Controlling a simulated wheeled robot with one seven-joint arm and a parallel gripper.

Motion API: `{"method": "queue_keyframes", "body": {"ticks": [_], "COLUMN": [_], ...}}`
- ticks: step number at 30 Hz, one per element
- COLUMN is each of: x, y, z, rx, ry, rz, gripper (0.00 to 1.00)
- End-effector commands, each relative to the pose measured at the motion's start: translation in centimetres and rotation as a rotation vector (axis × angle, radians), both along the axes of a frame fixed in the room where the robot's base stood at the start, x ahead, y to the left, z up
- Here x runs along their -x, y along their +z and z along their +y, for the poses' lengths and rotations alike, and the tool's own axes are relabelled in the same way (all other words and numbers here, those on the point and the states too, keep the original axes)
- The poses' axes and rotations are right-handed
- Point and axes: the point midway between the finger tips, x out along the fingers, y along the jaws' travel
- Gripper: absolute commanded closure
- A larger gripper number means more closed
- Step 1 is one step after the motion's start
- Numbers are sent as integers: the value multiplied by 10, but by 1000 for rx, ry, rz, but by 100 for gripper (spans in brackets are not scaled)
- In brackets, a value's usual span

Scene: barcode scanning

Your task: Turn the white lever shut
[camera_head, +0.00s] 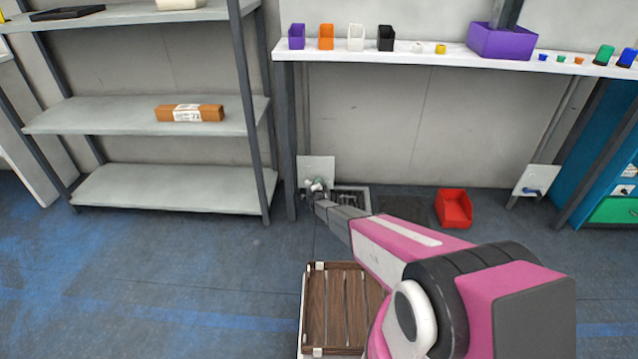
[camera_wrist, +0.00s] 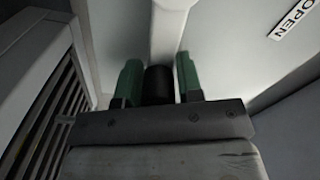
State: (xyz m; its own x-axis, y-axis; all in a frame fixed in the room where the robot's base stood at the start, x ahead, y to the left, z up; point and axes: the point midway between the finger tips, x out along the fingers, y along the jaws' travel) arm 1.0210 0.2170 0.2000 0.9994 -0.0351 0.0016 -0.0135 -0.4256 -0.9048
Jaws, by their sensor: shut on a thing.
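The white lever (camera_wrist: 172,28) comes down from the top of the wrist view, in front of a pale panel (camera_wrist: 235,60) with an "OPEN" label (camera_wrist: 294,19). My gripper (camera_wrist: 158,72) has its two green fingers either side of the lever's lower end, shut on it. A dark part (camera_wrist: 158,84) shows between the fingers. In the head view my gripper (camera_head: 317,201) is at the small white fitting (camera_head: 317,184) on the wall plate (camera_head: 311,165). The lever's exact angle is hard to tell there.
A slatted grate (camera_wrist: 52,118) lies close on the left in the wrist view. A red bin (camera_head: 454,208) sits on the floor to the right. A wooden slatted crate (camera_head: 318,315) stands below my arm. A shelf rack (camera_head: 165,190) is at left; a white shelf (camera_head: 400,58) runs above.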

Motion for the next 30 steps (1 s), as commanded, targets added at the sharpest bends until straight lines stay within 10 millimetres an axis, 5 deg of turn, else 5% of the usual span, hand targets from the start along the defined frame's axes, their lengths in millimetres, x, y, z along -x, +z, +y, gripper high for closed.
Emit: {"method": "queue_keyframes", "body": {"ticks": [26, 27, 30], "x": [1, 1, 1], "y": [-16, -16, -15], "z": [0, 0, 0], "rx": [-138, -138, -138], "ry": [2, 1, 2], "rz": [6, 5, 3], "gripper": [100, 54, 47]}}
